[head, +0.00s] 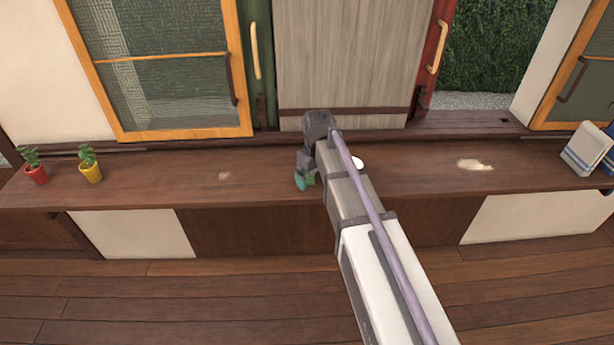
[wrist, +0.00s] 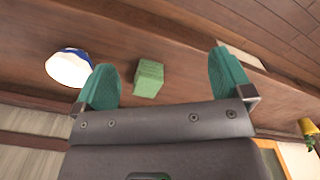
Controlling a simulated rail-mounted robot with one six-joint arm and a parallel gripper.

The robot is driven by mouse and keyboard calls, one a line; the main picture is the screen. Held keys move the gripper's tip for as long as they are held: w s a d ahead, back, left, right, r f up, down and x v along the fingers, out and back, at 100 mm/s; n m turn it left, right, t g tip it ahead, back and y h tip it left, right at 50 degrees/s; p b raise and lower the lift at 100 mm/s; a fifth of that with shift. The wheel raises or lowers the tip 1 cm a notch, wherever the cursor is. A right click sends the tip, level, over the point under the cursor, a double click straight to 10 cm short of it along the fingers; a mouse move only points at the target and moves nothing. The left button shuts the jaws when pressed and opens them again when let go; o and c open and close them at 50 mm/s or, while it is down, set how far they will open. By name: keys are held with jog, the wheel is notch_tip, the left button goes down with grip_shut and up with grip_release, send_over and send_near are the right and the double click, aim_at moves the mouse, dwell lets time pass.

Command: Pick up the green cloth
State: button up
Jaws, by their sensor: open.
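The green cloth (wrist: 149,78) is a small folded block lying on the brown wooden ledge in the wrist view. My gripper (wrist: 165,85) has two teal finger pads spread wide apart, open and empty. The cloth shows between the fingers, nearer the left one, and no finger visibly touches it. In the head view my gripper (head: 305,180) is low over the ledge, and my arm hides most of what is around it.
A white and blue round object (wrist: 69,68) sits beside the left finger. On the ledge (head: 260,190) are a red potted plant (head: 36,174), a yellow potted plant (head: 90,172), pale smudges (head: 475,165) and a white and blue object (head: 588,150). Doors and windows stand behind.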

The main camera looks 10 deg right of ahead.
jog(key=w+n, duration=0.2)
jog(key=w, duration=0.2)
jog(key=w+n, duration=0.2)
jog(key=w, duration=0.2)
jog(key=w+n, duration=0.3)
jog(key=w, duration=0.1)
jog(key=shift+w+f, duration=0.2)
jog(key=shift+w, duration=0.1)
jog(key=n, duration=0.3)
jog(key=shift+w, duration=0.3)
jog(key=shift+s+r+n, duration=0.1)
jog(key=shift+s+n, duration=0.15)
jog(key=shift+n, duration=0.55)
notch_tip(320, 180, down, 11)
jog(key=b, duration=1.1)
jog(key=shift+w+f, duration=0.1)
jog(key=shift+f, duration=0.1)
jog(key=shift+r, duration=0.25)
jog(key=c, duration=1.1)
jog(key=shift+o, duration=0.2)
jog(key=shift+r, duration=0.1)
notch_tip(320, 180, up, 10)
jog(key=p, duration=1)
jog(key=shift+r, duration=0.1)
